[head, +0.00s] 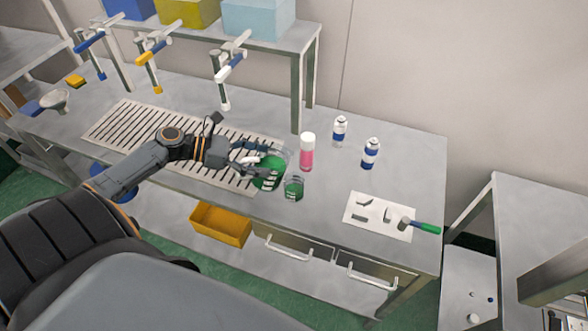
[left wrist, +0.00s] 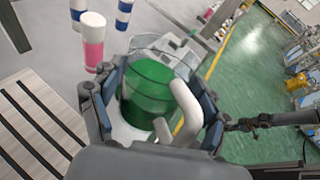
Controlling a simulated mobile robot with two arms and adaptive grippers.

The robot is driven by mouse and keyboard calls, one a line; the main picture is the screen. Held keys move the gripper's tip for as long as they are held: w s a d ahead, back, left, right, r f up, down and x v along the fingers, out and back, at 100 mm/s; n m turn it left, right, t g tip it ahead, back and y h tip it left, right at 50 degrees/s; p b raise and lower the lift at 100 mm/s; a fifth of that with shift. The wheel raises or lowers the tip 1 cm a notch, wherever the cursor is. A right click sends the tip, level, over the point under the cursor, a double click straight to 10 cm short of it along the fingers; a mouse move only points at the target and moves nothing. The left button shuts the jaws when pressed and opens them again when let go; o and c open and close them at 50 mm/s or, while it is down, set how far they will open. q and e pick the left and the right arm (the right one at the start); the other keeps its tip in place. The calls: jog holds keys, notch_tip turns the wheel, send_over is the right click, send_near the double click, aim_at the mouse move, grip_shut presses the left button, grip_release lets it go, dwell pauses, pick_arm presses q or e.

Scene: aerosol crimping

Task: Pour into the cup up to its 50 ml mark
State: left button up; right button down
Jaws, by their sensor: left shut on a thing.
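A clear jug (head: 269,173) with green liquid is in my left gripper (head: 252,162), at the front right end of the slotted grate. In the left wrist view the jug (left wrist: 152,98) sits between the fingers of the gripper (left wrist: 160,108), with its white handle (left wrist: 187,112) towards me. I cannot tell how far the jug tilts. A small clear cup (head: 293,188) stands on the bench just right of the jug and shows green inside. Its marks are too small to read. No stream of liquid is visible. My right gripper is not in view.
A pink bottle with a white cap (head: 307,152) stands close behind the cup. Two blue-and-white bottles (head: 340,130) (head: 371,153) stand further right. A white mat (head: 362,220) with small parts and a green-handled tool (head: 425,227) lies at the right. The bench's front edge is close to the cup.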

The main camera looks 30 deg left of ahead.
pick_arm(q)
jog(key=shift+h, duration=0.3)
jog(key=shift+r+t, duration=0.15)
jog(key=shift+t, duration=0.15)
jog(key=shift+f+b, duration=0.3)
jog(key=shift+b, duration=0.2)
jog(key=f+t+h+b, duration=0.1)
jog(key=b, duration=0.2)
jog(key=shift+f+m, duration=0.15)
jog(key=shift+m, duration=0.25)
jog(key=shift+w+d+f+t+h+b, duration=0.15)
jog(key=shift+t+h+b, duration=0.35)
jog(key=shift+b, duration=0.45)
jog(key=shift+r, duration=0.25)
